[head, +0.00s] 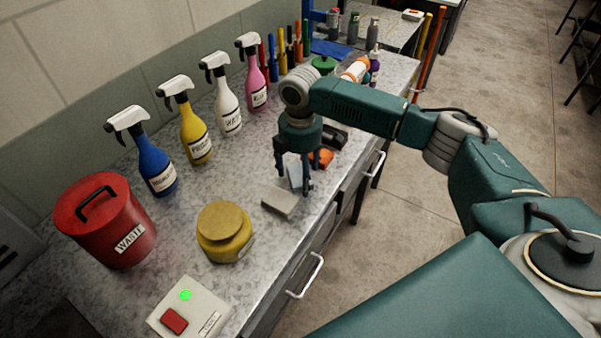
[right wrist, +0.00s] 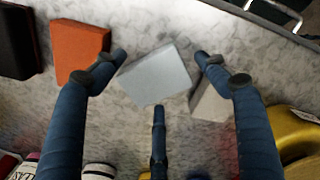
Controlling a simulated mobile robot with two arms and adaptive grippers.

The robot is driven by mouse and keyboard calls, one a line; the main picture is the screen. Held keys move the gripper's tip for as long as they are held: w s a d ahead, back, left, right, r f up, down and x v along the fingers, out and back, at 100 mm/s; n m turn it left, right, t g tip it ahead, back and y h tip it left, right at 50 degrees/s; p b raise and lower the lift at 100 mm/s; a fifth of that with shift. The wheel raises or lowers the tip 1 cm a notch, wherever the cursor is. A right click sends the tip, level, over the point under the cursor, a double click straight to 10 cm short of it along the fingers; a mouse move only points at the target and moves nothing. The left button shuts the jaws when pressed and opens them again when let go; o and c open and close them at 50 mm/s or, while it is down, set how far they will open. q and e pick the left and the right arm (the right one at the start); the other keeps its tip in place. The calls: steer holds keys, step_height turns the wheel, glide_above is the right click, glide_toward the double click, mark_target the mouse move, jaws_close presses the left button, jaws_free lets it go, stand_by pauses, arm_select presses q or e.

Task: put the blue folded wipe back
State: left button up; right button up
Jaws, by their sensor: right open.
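The blue folded wipe is a pale blue-grey flat block (right wrist: 155,76) lying on the worktop; in the head view it shows partly, behind my fingers (head: 294,173). My right gripper (head: 294,187) is open and points down over it. In the right wrist view the fingers of the right gripper (right wrist: 160,66) are spread around the wipe, two at its sides and one at its lower edge; I cannot tell whether they touch it. My left gripper is not in view.
A grey block (head: 281,202) and an orange block (head: 322,158) lie close on either side. A yellow jar (head: 225,232), red waste bin (head: 107,220), switch box (head: 189,308) and several spray bottles stand around. The worktop's front edge with drawer handles is near.

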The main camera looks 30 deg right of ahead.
mark_target(300, 176)
step_height(300, 176, up, 12)
steer(key=b, duration=0.3)
steer(key=shift+r, duration=0.15)
stand_by(0.4)
